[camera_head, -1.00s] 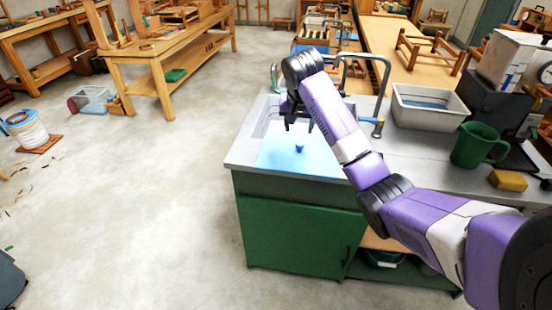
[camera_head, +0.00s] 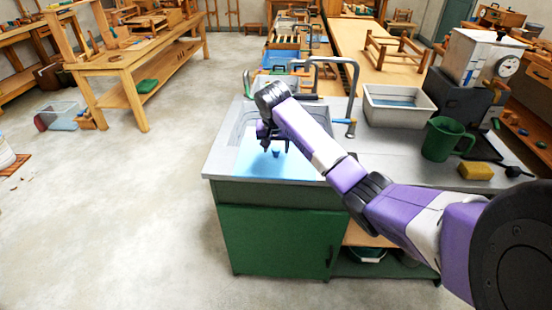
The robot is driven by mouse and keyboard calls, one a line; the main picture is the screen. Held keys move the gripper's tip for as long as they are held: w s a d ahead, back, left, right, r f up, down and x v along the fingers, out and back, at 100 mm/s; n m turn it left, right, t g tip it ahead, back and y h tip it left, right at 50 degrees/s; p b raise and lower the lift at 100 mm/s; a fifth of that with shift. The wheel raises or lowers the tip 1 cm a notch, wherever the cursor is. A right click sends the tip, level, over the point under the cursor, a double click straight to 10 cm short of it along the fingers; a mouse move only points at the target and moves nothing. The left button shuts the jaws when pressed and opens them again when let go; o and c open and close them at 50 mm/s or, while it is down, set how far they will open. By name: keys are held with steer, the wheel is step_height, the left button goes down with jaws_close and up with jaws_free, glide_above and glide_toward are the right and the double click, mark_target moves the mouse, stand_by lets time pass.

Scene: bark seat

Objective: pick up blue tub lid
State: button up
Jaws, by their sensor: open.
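The blue tub lid (camera_head: 290,168) is a flat, light blue sheet over the front of the sink in the grey worktop. A small darker blue knob (camera_head: 276,154) stands up from it. My gripper (camera_head: 275,147) is open and points down just above the knob, with one dark fingertip to each side of it in the picture. I cannot tell whether the fingers are level with the knob or touch it. The rear part of the lid is partly hidden by my gripper and wrist.
A curved tap (camera_head: 352,95) rises just behind and right of my arm. A grey-white basin (camera_head: 398,106), a green mug (camera_head: 445,139) and a yellow sponge (camera_head: 475,172) stand on the worktop to the right. Open floor lies left of the green cabinet (camera_head: 270,240).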

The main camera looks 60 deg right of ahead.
steer(key=shift+c, duration=0.4)
jaws_close()
stand_by(0.9)
